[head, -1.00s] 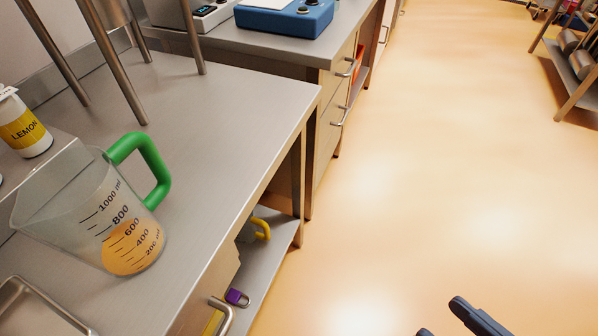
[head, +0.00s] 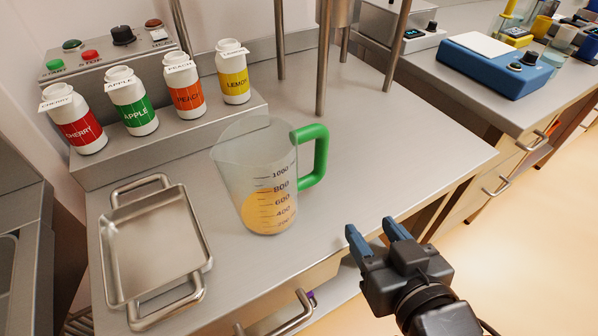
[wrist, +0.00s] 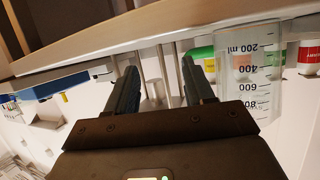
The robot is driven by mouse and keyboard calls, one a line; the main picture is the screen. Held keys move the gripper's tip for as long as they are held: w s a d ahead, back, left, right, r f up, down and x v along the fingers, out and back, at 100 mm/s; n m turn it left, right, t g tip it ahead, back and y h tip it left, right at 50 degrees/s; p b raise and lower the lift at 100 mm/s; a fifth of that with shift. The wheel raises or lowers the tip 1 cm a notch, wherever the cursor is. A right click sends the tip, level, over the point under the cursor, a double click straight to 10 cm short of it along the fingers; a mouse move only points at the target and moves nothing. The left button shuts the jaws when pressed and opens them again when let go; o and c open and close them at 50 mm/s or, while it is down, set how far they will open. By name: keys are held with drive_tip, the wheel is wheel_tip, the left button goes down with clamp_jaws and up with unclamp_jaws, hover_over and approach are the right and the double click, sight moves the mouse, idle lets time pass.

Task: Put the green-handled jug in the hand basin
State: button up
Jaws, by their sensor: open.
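The green-handled jug (head: 262,180) stands upright on the steel counter in the head view, its green handle (head: 315,156) facing right. It is clear with a measuring scale and holds orange-yellow contents low inside. In the wrist view the jug (wrist: 250,75) shows upside down at the right, with part of its green handle (wrist: 202,54) beside it. My gripper (head: 372,238) is open and empty, to the right of and nearer than the jug, by the counter's front edge, apart from the handle. No hand basin can be made out for certain.
A steel tray (head: 205,262) with handles lies left of the jug. Bottles of cherry (head: 77,129), apple (head: 132,105), peach (head: 184,92) and lemon (head: 232,75) stand on a raised shelf behind. Metal legs (head: 325,70) rise behind the jug. A blue scale (head: 492,68) sits on the right counter.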

sight(324, 158)
drive_tip(key=shift+n+g+y, duration=0.4)
drive_tip(key=shift+n+y, duration=0.2)
drive_tip(key=shift+n, duration=0.1)
drive_tip(key=w+a+r, duration=0.6)
drive_tip(key=shift+w+a+r, duration=0.15)
drive_tip(key=shift+w+r, duration=0.2)
drive_tip(key=shift+w, duration=0.05)
drive_tip(key=shift+p+x, duration=0.35)
drive_tip(key=shift+x, duration=3.45)
drive_tip(key=shift+f, duration=0.15)
clamp_jaws()
